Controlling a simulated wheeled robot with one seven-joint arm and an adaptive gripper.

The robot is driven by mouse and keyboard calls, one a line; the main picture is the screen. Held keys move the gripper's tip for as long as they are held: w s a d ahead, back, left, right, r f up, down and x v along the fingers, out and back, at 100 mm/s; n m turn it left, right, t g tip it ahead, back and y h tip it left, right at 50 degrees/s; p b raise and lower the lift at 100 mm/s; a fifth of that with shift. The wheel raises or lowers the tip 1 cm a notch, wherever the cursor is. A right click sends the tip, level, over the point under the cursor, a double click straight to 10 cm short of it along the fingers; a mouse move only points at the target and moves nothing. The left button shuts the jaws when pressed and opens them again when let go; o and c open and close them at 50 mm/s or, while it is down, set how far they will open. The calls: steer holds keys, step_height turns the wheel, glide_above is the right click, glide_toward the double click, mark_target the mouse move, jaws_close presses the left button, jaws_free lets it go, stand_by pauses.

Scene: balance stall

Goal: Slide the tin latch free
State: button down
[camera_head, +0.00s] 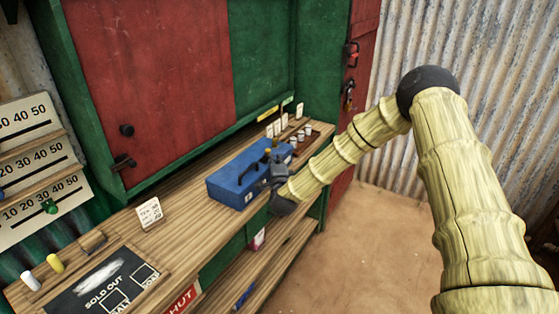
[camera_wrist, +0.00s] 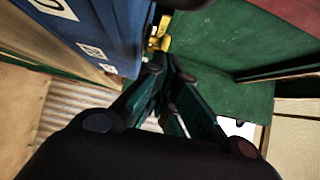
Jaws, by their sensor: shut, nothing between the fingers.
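The blue tin (camera_head: 228,185) stands on the wooden counter, with small white labels on its front. In the wrist view the tin (camera_wrist: 118,25) fills the upper left. My gripper (camera_head: 272,163) is at the tin's right end, with its fingers shut and empty. In the wrist view the closed fingertips (camera_wrist: 160,66) are close beside the tin, near a small yellow piece (camera_wrist: 160,38) that may be the latch. I cannot tell whether the fingers touch it. In the head view my gripper partly covers the tin's right end, and no latch can be made out clearly.
Several small weights (camera_head: 299,136) and white cards (camera_head: 284,120) stand behind the tin. A price card (camera_head: 149,213) and a sold-out board (camera_head: 103,284) are on the counter to the left. A red and green shutter (camera_head: 150,80) rises behind. The floor (camera_head: 375,240) at right is clear.

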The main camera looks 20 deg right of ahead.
steer(key=b+v, duration=0.3)
steer(key=v, duration=0.7)
steer(key=shift+s+a, duration=0.2)
steer(key=shift+s, duration=0.05)
steer(key=shift+a+f, duration=0.1)
